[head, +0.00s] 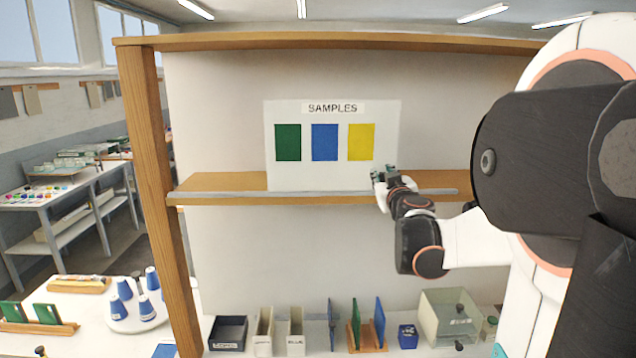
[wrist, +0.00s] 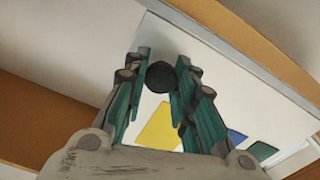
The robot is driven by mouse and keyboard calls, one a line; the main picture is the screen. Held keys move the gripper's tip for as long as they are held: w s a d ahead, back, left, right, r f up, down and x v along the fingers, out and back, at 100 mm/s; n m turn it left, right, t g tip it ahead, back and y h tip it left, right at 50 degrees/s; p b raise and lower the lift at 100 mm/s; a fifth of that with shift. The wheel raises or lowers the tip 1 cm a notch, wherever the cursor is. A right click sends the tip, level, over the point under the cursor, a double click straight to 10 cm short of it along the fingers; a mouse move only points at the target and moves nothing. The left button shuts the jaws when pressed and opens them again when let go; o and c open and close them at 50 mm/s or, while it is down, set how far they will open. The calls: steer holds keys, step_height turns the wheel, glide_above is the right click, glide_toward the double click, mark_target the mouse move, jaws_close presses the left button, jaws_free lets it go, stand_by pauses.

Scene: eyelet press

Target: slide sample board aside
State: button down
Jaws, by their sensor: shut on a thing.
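The white sample board (head: 318,177), with a "SAMPLES" label and green, blue and yellow patches, stands upright on the wooden shelf (head: 225,183) against the pale back panel. My gripper (head: 381,175) is at the board's lower right corner, just below and right of the yellow patch. In the wrist view the two fingers (wrist: 164,60) are shut on a dark round knob (wrist: 160,76) in front of the board (wrist: 225,95), near its edge. The yellow patch (wrist: 158,124) shows between the fingers. In the head view the knob is hidden by the gripper.
A thin rail (head: 300,193) runs along the shelf's front edge. The shelf is clear left of the board, up to the wooden post (head: 155,180), and clear to its right. Below stand a dark bin (head: 228,332), upright boards in a rack (head: 367,335) and a clear box (head: 449,315).

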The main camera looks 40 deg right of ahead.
steer(key=s+d+b, duration=0.1)
steer(key=s+d, duration=0.7)
steer(key=d, duration=0.3)
steer(key=shift+d, duration=0.3)
steer(key=c, duration=1.3)
jaws_free()
steer(key=shift+w, duration=0.1)
step_height(320, 180, up, 10)
